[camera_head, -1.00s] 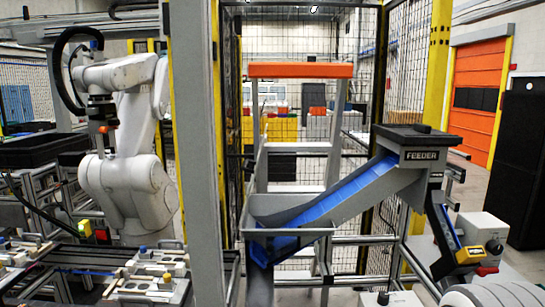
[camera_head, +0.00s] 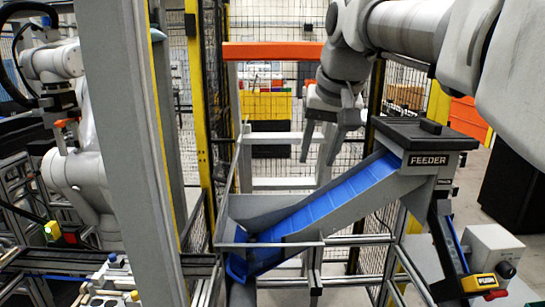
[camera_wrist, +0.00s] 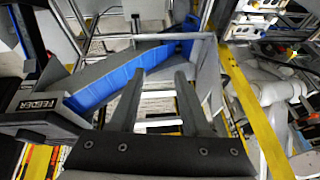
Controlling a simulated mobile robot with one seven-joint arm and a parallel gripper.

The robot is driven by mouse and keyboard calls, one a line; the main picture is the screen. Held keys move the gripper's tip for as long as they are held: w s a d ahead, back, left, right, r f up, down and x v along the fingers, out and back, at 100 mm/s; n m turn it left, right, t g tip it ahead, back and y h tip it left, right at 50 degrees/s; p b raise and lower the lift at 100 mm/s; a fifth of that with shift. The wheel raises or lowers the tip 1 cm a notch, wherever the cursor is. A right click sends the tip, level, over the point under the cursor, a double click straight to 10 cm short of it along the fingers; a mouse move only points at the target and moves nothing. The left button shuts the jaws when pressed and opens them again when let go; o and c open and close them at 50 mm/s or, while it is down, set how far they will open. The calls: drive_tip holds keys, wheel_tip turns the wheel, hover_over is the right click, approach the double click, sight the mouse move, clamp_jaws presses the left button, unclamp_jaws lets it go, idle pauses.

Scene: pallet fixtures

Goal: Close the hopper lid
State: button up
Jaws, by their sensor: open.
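The feeder hopper (camera_head: 437,161) is a grey box with a FEEDER label at the top right of a blue conveyor. A dark flat lid (camera_head: 405,133) with a black handle (camera_head: 430,126) lies across its top; I cannot tell whether it is fully seated. In the wrist view the feeder box (camera_wrist: 48,103) is at the left, its lid partly cut off. My gripper (camera_head: 318,158) hangs left of the lid, apart from it, fingers pointing down. It is open and empty. Its two fingers also show in the wrist view (camera_wrist: 160,74), over the conveyor.
The blue inclined conveyor (camera_head: 335,201) runs down left from the hopper to a grey trough (camera_head: 232,222). A grey post (camera_head: 135,150) and a white robot arm (camera_head: 75,175) stand at the left. Mesh fencing and an orange beam (camera_head: 270,51) are behind.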

drive_tip(key=w+a+r+p, duration=0.3)
drive_tip(key=w+a+r, duration=0.3)
drive_tip(key=w+a, duration=0.35)
drive_tip(key=n+p, duration=0.1)
drive_tip(key=p, duration=0.2)
approach(216, 171)
drive_tip(key=b+x, duration=0.1)
drive_tip(key=x, duration=0.6)
drive_tip(key=shift+w+f, duration=0.1)
drive_tip(key=shift+f, duration=0.25)
drive_tip(key=shift+c, duration=0.3)
clamp_jaws()
idle(0.5)
